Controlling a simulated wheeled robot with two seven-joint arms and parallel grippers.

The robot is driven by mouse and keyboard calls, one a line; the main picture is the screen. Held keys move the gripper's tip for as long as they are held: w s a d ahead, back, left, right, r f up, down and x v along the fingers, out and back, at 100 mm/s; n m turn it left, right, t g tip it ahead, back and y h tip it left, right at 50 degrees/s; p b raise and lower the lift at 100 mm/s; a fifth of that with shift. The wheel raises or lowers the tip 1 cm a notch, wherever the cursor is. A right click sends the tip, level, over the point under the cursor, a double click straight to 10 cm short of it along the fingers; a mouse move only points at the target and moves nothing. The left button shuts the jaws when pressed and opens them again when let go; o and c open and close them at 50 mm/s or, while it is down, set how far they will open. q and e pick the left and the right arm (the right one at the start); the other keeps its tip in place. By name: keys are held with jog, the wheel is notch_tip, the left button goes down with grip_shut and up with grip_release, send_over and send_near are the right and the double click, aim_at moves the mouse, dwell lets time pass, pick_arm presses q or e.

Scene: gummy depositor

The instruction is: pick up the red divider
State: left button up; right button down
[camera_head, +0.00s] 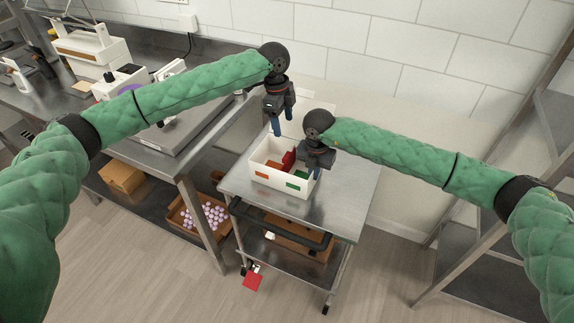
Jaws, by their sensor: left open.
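The red divider (288,160) stands inside a white open box (266,183) on the steel cart, near the middle of the box. My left gripper (282,123) is open and empty above the back of the box, with its blue-tipped fingers pointing down. It is apart from the divider. My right gripper (317,173) is low at the box's right end, right of the divider. Its fingers are mostly hidden by its own body, so I cannot tell its opening or whether it touches the box.
The box has orange and green patches on its front and inside. The steel cart (345,200) has free room to the right. A steel bench (180,150) with equipment stands left. A crate of pink pieces (188,222) sits below it. A shelf rack (490,240) stands right.

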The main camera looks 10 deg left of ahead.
pick_arm(q)
send_over(287, 155)
jog(key=f, duration=0.4)
jog(key=w+f, duration=0.1)
jog(key=f, duration=0.1)
jog(key=shift+a+f, duration=0.3)
jog(key=shift+f, duration=0.05)
jog(key=shift+s+d+f, duration=0.1)
jog(key=shift+s+f, duration=0.05)
jog(key=shift+f, duration=0.75)
jog(key=shift+s+f, duration=0.2)
jog(key=shift+f, duration=0.7)
jog(key=shift+s+d+f, duration=0.1)
jog(key=shift+s+f, duration=0.05)
jog(key=shift+f, duration=0.75)
jog(key=c, duration=1.4)
notch_tip(287, 155, up, 18)
jog(key=o, duration=0.6)
grip_shut()
jog(key=shift+r, duration=0.2)
